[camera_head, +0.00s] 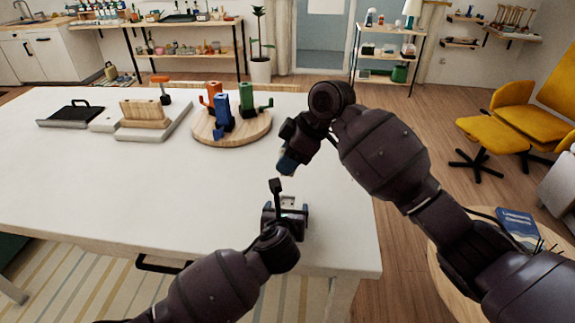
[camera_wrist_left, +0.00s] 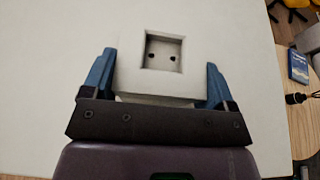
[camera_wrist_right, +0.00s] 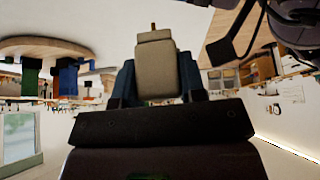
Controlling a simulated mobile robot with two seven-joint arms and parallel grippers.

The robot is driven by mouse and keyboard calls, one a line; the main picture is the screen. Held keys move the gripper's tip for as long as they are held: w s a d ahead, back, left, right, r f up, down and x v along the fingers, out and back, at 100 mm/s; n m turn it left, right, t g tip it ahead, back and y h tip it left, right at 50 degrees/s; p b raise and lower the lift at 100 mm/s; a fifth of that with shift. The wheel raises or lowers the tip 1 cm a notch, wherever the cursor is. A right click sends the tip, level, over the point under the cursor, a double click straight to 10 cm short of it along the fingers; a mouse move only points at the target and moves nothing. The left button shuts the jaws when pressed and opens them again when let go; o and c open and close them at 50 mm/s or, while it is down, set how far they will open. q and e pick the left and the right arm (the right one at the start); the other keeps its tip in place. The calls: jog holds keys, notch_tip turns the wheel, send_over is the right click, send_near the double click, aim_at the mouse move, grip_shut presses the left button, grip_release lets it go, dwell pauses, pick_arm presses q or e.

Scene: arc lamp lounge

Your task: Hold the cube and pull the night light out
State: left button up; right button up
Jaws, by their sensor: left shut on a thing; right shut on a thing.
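The white cube (camera_wrist_left: 160,86) sits between the blue fingers of my left gripper (camera_head: 287,210), which is shut on it at the table's front right. A square recess with two dark holes shows in its face, with nothing plugged in. The beige night light (camera_wrist_right: 157,72) is between the fingers of my right gripper (camera_head: 287,164), which is shut on it. A thin prong sticks out of its end in the right wrist view. It is apart from the cube. In the head view my right gripper is above and behind the cube, and the night light is mostly hidden.
The white table (camera_head: 120,190) is clear at left and centre. At its back stand a round wooden board (camera_head: 250,138) with coloured pieces, a wooden block (camera_head: 145,112) on a pale base and a dark tray (camera_head: 70,113). A yellow chair (camera_head: 535,100) is at right.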

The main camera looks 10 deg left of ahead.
dwell(0.3)
pick_arm(q)
jog(key=o, duration=1)
jog(key=shift+o, duration=0.2)
jog(key=v, duration=1.2)
